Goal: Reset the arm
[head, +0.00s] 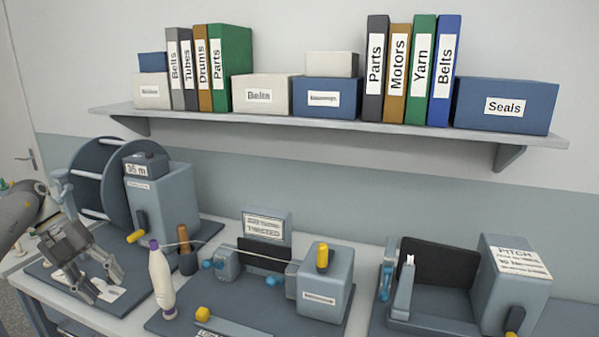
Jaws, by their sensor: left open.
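My left gripper (104,282) is at the lower left, pointing down over the dark base plate of the reel station. Its fingers are apart and nothing shows between them. A white sheet or label lies on the plate by the fingertips; whether they touch it I cannot tell. A white bobbin with a purple top (161,283) stands upright to the right of the gripper, apart from it. A pale thread runs from near its top toward the middle station. My right gripper is not in view.
The large dark reel (103,187) and grey counter box (172,200) stand just behind the gripper. A dark cup with a brown-handled tool (187,261), the middle grey station (325,285) and the pitch station (513,280) stand rightward. A loaded shelf (340,128) hangs above.

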